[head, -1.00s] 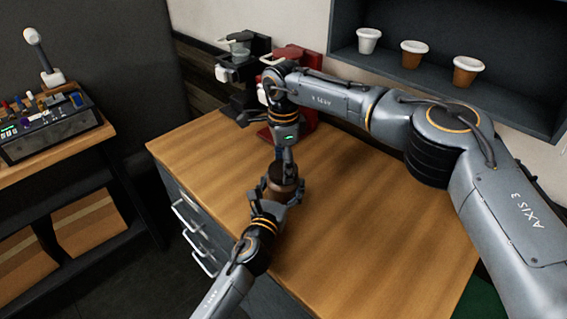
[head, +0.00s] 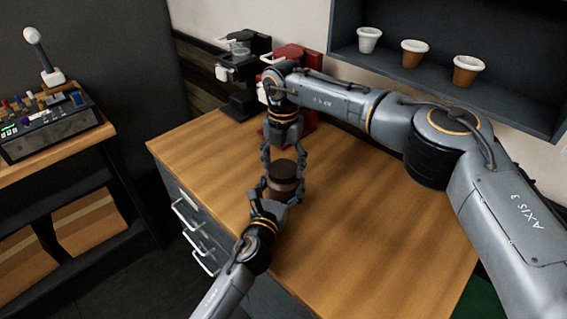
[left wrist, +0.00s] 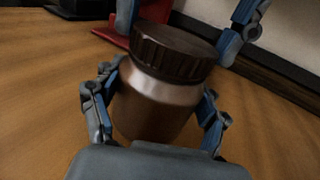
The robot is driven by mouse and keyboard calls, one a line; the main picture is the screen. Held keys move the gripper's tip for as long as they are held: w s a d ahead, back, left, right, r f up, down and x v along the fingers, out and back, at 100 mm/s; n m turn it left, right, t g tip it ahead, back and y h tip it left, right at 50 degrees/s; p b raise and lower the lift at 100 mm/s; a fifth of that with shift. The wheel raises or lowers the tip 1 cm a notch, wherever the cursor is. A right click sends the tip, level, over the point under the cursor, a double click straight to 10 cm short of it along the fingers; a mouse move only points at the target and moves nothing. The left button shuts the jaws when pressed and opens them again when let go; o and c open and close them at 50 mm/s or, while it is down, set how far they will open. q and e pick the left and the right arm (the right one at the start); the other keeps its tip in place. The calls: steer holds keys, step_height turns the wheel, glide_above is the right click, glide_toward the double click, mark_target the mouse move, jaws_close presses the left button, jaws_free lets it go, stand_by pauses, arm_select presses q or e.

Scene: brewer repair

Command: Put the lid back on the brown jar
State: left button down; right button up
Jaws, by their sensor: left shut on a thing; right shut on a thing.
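The brown jar (head: 282,189) stands upright over the wooden counter, gripped by my left gripper (head: 281,186) with a finger on each side. Its body also shows in the left wrist view (left wrist: 155,100). The dark brown ribbed lid (left wrist: 175,48) sits on top of the jar, with a paler band just below its rim; it also shows in the head view (head: 284,168). My right gripper (head: 284,164) reaches down from above and is shut on the lid, one finger at each side. I cannot tell how tightly the lid is seated.
A red brewer (head: 297,95) and a black brewer (head: 243,82) stand at the counter's back. Several pots, including a white one (head: 369,39), sit on the wall shelf. The counter's right part (head: 390,230) is clear under my right arm.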

arm_select(q)
steer(key=shift+f, duration=0.1)
arm_select(e)
steer(key=m, duration=0.3)
steer(key=shift+r+m, duration=0.1)
steer(key=shift+m, duration=0.2)
steer(key=o, duration=1)
steer(key=shift+r, duration=2.2)
steer(key=shift+c, duration=0.4)
